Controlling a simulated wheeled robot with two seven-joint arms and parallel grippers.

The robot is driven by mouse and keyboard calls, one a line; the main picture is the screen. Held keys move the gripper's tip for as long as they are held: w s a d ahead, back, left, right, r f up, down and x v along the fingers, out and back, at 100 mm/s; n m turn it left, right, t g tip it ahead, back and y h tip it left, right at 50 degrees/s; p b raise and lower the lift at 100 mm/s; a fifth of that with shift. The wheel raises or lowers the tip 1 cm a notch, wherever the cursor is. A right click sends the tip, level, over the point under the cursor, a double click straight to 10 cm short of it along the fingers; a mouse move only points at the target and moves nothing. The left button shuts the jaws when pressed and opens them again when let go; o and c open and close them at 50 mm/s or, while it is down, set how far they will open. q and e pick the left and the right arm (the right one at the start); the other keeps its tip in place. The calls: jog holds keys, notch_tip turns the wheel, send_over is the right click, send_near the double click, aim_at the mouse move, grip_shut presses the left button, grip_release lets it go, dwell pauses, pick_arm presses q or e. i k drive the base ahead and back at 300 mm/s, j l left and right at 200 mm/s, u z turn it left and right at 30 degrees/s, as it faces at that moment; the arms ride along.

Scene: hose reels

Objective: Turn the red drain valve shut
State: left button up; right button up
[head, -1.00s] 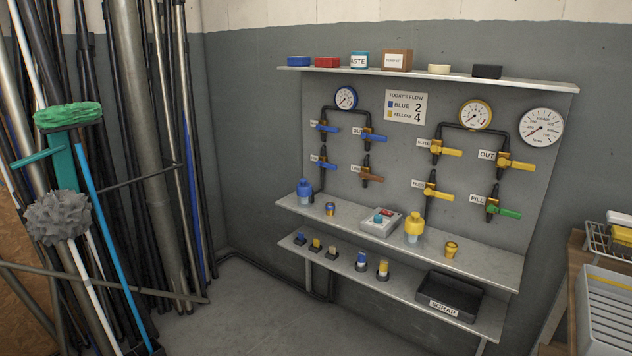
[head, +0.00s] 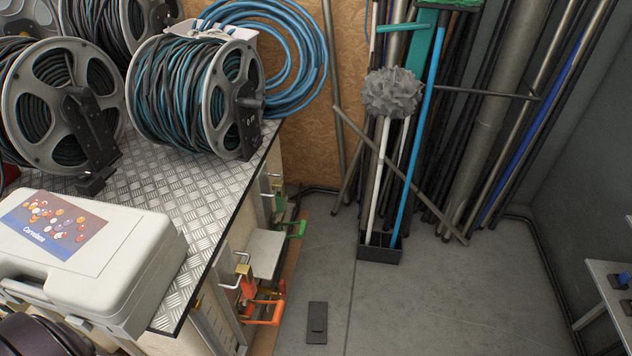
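No part that I can clearly call the red drain valve shows in the head view. Low on the side of the bench is an orange-red looped handle (head: 264,312) next to a red and brass-coloured fitting (head: 247,284). I cannot tell whether these are a valve. A green handle (head: 296,229) sticks out farther back along the same side. Neither gripper is in view.
A bench with a tread-plate top (head: 165,205) carries hose reels (head: 195,95) and a white case (head: 85,250) at the left. A black pad (head: 317,322) lies on the otherwise clear floor.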

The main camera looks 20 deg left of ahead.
aim_at(282, 286)
jog(key=i+u, duration=0.25)
jog(key=u, duration=0.25)
jog(key=i+l+u, duration=0.15)
jog(key=u, duration=0.3)
jog(key=i+l+u, duration=0.25)
jog(key=u, duration=0.25)
jog(key=l+u, duration=0.35)
jog(key=k+l+u, duration=0.1)
jog(key=l+u, duration=0.25)
jog(key=l, duration=0.2)
